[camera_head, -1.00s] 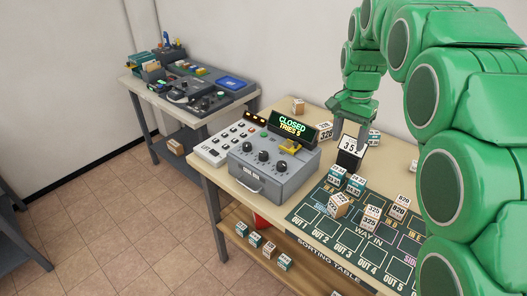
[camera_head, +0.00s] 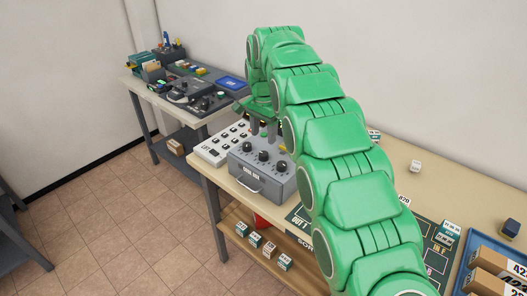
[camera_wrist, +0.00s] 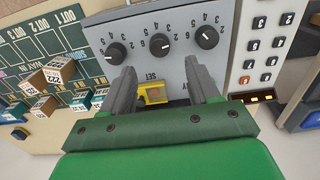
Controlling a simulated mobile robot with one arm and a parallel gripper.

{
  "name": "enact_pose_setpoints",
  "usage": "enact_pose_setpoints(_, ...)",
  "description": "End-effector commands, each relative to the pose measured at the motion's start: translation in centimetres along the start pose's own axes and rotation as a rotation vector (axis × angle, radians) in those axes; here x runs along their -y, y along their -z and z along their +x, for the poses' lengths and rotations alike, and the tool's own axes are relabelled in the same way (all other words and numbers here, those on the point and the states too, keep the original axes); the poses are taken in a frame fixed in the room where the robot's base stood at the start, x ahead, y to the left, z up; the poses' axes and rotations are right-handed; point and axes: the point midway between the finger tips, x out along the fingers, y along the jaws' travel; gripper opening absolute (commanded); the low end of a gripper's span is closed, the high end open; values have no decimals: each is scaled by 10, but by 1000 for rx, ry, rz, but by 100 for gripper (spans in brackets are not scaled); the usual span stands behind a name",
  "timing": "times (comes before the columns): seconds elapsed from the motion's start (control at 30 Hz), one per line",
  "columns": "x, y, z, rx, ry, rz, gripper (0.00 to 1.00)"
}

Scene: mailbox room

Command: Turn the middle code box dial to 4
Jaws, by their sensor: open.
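The grey code box (camera_head: 260,180) stands on the sorting table with three black dials on its sloped top. The middle dial (camera_head: 262,156) shows in the head view and in the wrist view (camera_wrist: 160,44), between the left dial and right dial. Numbers ring it, upside down in the wrist view. A small white mark shows on its knob, but I cannot tell for sure which number it points to. My gripper (camera_wrist: 160,66) is open and empty above the box, its fingers to either side of the middle dial in the picture, apparently not touching it. A yellow part (camera_wrist: 152,93) shows between the fingers.
A white keypad (camera_head: 222,144) stands left of the box. The dark sorting mat (camera_wrist: 55,60) with several small parcels lies at the box's other side. A blue tray (camera_head: 462,262) holds boxes at the right. My arm hides the display.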

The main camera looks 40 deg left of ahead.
Motion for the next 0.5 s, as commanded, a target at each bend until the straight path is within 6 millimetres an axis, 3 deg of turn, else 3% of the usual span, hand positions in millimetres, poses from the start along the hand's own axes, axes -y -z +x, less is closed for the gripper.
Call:
enact_pose_setpoints(0.27,0,-1,14,3,-3,1,61)
enact_pose_setpoints(0.5,-1,-1,44,4,-4,1,61)
